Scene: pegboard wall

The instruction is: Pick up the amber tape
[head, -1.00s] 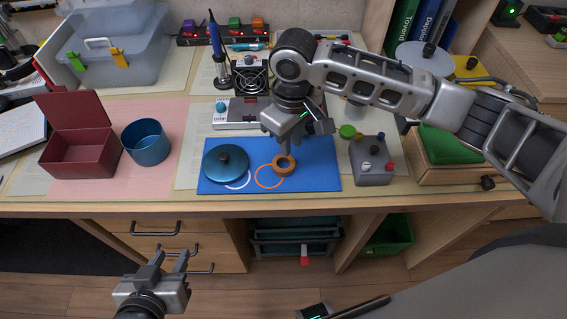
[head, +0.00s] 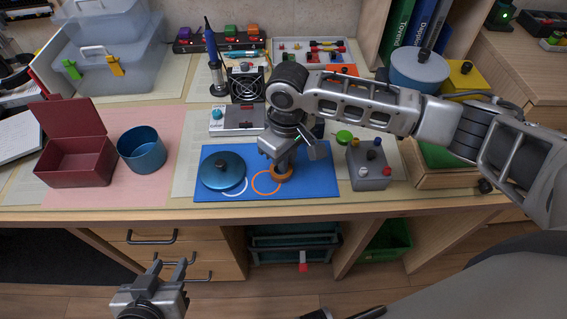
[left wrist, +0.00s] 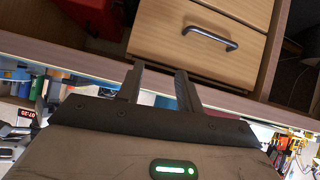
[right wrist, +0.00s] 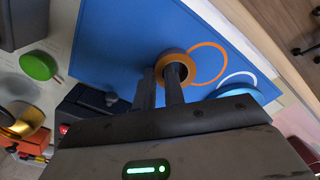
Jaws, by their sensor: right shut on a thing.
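The amber tape (head: 283,177) is a small orange-brown ring on the blue mat (head: 318,187), beside the orange circle drawn there. It also shows in the right wrist view (right wrist: 177,62). My right gripper (head: 281,168) points down at the tape and is shut on its wall, with one finger in the hole and one outside (right wrist: 162,76). Whether the tape touches the mat I cannot tell. My left gripper (head: 171,269) is open and empty, low in front of the desk; its spread fingers show in the left wrist view (left wrist: 161,80).
A blue lid (head: 223,170) lies on the mat left of the tape. A grey box with coloured knobs (head: 368,167) stands to the right. A blue cup (head: 142,150) and an open red box (head: 75,160) stand further left.

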